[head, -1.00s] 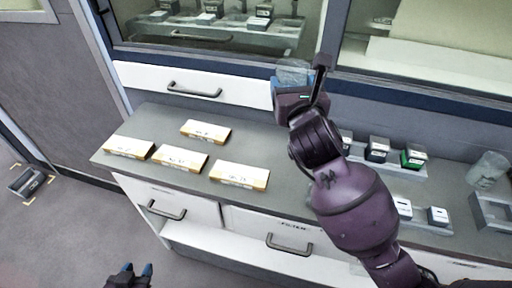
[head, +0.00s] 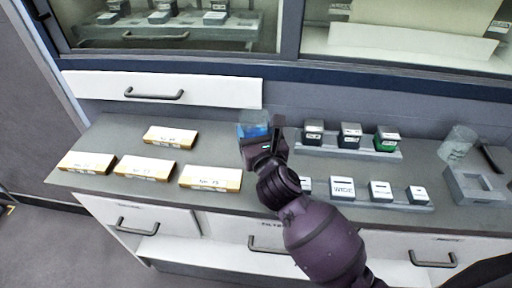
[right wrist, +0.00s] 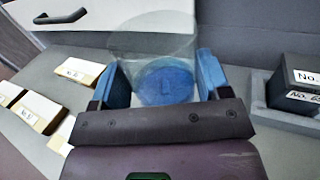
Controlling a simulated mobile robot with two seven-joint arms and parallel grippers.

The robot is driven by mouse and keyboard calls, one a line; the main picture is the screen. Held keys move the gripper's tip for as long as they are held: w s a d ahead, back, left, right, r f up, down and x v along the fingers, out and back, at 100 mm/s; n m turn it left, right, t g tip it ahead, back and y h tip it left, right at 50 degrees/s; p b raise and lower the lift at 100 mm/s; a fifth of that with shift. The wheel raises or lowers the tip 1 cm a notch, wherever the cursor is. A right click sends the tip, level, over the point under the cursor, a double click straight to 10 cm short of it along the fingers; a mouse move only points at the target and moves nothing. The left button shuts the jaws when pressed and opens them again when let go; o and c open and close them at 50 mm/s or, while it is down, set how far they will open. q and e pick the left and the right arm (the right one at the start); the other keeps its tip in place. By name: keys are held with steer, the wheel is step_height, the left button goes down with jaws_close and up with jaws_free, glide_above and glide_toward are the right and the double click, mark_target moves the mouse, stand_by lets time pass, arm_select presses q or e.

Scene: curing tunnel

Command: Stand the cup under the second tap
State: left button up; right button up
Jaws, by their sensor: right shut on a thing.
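A clear cup (head: 252,117) is between the blue pads of my right gripper (head: 256,132), above the back of the counter. In the right wrist view the clear cup (right wrist: 153,45) looks roughly upright between the two blue fingers (right wrist: 165,80), with a blue round patch showing through it. I cannot tell whether its base touches the counter. No tap can be clearly made out; small dark fittings behind the glass at top left are cut off by the frame. My left gripper is not in view.
Several boxed cards (head: 211,177) lie on the counter's left. Labelled dark and green-sided blocks (head: 387,139) stand on a grey rack right of the gripper, with white-topped blocks (head: 343,188) in front. Another clear vessel (head: 457,142) stands near a grey tray (head: 474,199). Bare counter (head: 215,141) lies left of the cup.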

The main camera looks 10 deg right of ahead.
steer(key=shift+f+b, duration=0.8)
steer(key=shift+f, duration=1.95)
steer(key=o, duration=0.8)
steer(key=shift+c, duration=0.2)
